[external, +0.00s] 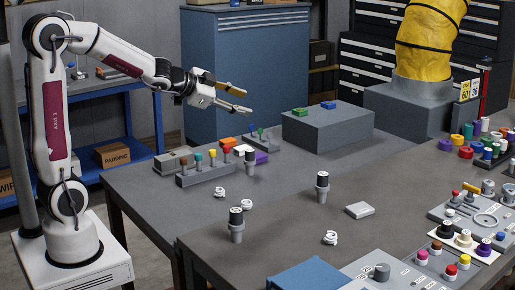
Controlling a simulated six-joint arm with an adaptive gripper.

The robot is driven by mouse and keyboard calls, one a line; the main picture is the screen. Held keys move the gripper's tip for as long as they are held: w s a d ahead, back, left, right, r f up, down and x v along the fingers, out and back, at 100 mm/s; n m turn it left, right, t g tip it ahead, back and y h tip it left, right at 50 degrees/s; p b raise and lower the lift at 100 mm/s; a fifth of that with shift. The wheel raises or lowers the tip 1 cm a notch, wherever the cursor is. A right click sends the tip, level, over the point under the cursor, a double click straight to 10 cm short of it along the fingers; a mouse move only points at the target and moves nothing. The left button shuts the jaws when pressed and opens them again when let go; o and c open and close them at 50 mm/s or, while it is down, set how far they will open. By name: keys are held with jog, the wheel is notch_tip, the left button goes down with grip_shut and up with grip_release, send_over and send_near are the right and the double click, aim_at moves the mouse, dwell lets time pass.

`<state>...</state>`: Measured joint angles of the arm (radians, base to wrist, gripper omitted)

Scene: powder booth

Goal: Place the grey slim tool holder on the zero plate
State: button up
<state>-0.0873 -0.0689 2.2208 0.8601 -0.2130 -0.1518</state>
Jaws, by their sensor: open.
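My gripper (242,99) is open and empty, raised in the air left of the grey block, well above the table. My gripper is apart from all of these.
A rack with several coloured pieces (202,175) stands at the back left. A large grey block (327,127) carries green and blue pieces. White curled scraps (330,238) lie about. Panels with coloured knobs fill the right. The table's middle (285,205) is mostly clear.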

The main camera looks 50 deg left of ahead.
jog(key=w+d+f+m+g+h, duration=0.1)
jog(key=w+d+f+m+h, duration=0.45)
jog(key=d, duration=0.35)
jog(key=m+g+h, duration=0.8)
jog(key=g+h, duration=0.2)
jog(key=g, duration=0.7)
send_near(236, 225)
jog(key=shift+w+d+r, duration=0.3)
jog(key=shift+w+r, duration=0.15)
jog(key=shift+r, duration=0.05)
jog(key=shift+w+d+r, duration=0.3)
jog(key=shift+w+r, duration=0.15)
jog(key=shift+r, duration=0.05)
jog(key=shift+s+a+g, duration=0.25)
jog(key=shift+s+g, duration=0.15)
jog(key=shift+s, duration=0.15)
jog(key=shift+d, duration=0.1)
jog(key=shift+x, duration=1.2)
